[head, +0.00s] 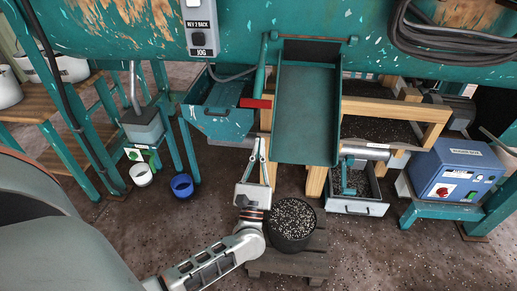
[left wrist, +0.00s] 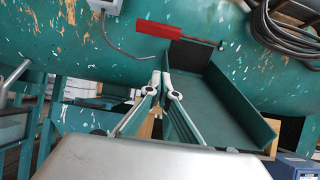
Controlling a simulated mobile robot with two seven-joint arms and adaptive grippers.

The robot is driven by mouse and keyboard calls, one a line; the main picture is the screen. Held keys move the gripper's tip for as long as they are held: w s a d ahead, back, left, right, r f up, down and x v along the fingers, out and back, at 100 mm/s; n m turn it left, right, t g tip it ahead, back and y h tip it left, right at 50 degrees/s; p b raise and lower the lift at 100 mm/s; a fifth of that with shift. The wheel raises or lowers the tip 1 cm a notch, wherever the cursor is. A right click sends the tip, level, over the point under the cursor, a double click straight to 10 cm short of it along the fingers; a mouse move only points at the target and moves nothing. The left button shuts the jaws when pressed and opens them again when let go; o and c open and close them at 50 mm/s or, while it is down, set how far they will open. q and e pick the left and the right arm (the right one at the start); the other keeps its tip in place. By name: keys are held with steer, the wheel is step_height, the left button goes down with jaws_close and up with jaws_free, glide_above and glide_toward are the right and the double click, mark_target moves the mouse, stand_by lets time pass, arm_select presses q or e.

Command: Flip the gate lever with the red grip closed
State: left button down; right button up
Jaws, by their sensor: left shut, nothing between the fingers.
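The gate lever's red grip (head: 256,103) shows in the head view as a short red bar at the left edge of the green chute (head: 308,115). In the left wrist view the red grip (left wrist: 160,29) lies nearly level, with a dark rod running right from it above the chute (left wrist: 225,105). My left gripper (head: 259,142) points up just below the red grip, apart from it. Its fingers (left wrist: 166,80) are shut and empty. My right gripper is not in view.
A black bucket of speckled soil (head: 291,222) stands beside my left wrist on a wooden pallet. A green hopper box (head: 217,112) is left of the grip. A blue control box (head: 455,172) stands at the right. The big green drum (head: 120,28) spans the top.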

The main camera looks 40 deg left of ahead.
arm_select(q)
steer(key=w+a+r+p, duration=0.1)
steer(key=w+a+r, duration=0.1)
steer(key=r, duration=0.5)
steer(key=shift+w, duration=0.65)
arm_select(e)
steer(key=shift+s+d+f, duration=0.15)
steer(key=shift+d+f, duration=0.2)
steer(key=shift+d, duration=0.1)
arm_select(q)
steer(key=shift+r, duration=0.1)
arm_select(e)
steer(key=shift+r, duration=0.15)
